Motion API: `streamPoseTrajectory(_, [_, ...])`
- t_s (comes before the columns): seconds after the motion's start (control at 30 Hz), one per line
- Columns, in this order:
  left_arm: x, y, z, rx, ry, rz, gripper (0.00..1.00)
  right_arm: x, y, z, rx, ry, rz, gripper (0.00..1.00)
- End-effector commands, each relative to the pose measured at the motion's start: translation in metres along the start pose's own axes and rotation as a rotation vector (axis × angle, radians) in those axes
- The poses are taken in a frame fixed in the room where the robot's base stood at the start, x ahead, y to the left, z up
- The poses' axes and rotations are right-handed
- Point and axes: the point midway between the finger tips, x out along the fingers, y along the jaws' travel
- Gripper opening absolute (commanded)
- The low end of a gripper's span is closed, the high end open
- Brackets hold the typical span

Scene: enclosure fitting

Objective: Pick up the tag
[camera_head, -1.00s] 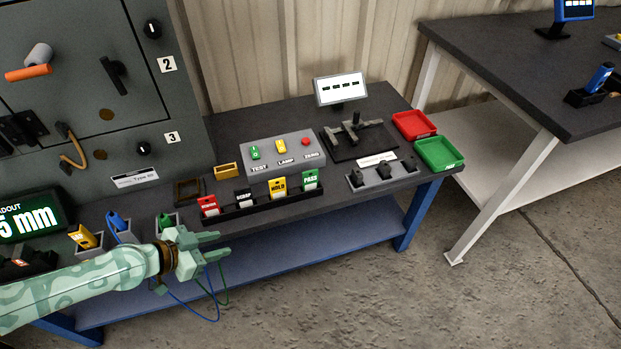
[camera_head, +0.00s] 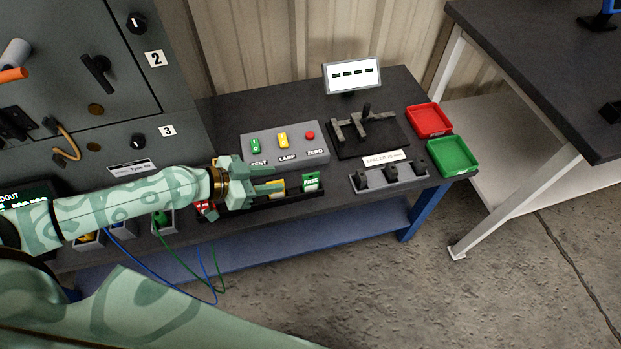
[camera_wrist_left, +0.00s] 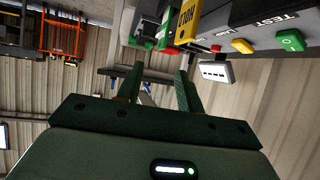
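Several coloured tags stand in a black rack (camera_head: 262,208) at the table's front. The yellow HOLD tag (camera_head: 278,186) is partly covered by my left gripper (camera_head: 270,187) in the head view. The green PASS tag (camera_head: 311,181) stands clear to its right, and a bit of the red tag (camera_head: 203,209) shows to the left. The black tag is hidden behind the gripper. In the left wrist view the fingers (camera_wrist_left: 158,88) are apart with nothing between them; the yellow tag (camera_wrist_left: 187,20) and green tag (camera_wrist_left: 163,40) are above the fingers. My right gripper is out of view.
Behind the rack is a grey switch box (camera_head: 317,157) with TEST, LAMP and ZERO. A fixture (camera_head: 366,135), a spacer holder (camera_head: 390,176), a red tray (camera_head: 428,121) and a green tray (camera_head: 452,156) are to the right. A grey cabinet (camera_head: 70,130) stands left.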

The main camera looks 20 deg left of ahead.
Motion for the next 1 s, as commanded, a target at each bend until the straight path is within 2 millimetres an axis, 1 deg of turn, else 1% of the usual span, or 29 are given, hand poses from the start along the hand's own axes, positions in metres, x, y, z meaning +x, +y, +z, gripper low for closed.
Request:
streamPoseTrajectory(0.03, [0.013,-0.001,-0.003,-0.001,0.005,-0.003,0.37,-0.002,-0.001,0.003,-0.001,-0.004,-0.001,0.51])
streamPoseTrajectory(0.1, [0.028,0.0,-0.002,-0.001,0.004,-0.001,0.37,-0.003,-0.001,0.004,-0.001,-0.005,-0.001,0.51])
streamPoseTrajectory(0.2, [0.044,-0.001,0.0,-0.001,0.001,-0.001,0.37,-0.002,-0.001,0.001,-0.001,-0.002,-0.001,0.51])
streamPoseTrajectory(0.37, [0.056,-0.001,0.001,0.001,0.0,-0.001,0.37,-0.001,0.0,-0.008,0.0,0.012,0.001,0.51])
streamPoseTrajectory(0.43, [0.063,0.0,-0.001,0.0,0.001,0.0,0.37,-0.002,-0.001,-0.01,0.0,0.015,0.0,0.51])
streamPoseTrajectory(0.57, [0.086,-0.001,-0.005,-0.001,0.001,0.0,0.37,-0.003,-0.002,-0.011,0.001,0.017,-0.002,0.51])
streamPoseTrajectory(0.63, [0.096,-0.001,-0.002,-0.002,0.0,-0.001,0.37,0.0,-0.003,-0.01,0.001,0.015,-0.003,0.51])
streamPoseTrajectory(0.73, [0.105,-0.001,-0.002,-0.001,-0.001,0.0,0.37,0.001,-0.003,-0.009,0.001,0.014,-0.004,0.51])
streamPoseTrajectory(0.97, [0.105,-0.001,-0.003,0.0,-0.001,0.0,0.37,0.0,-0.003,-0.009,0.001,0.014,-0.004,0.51])
streamPoseTrajectory(1.0, [0.105,-0.001,-0.003,0.0,-0.001,0.0,0.26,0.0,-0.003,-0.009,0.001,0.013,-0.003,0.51])
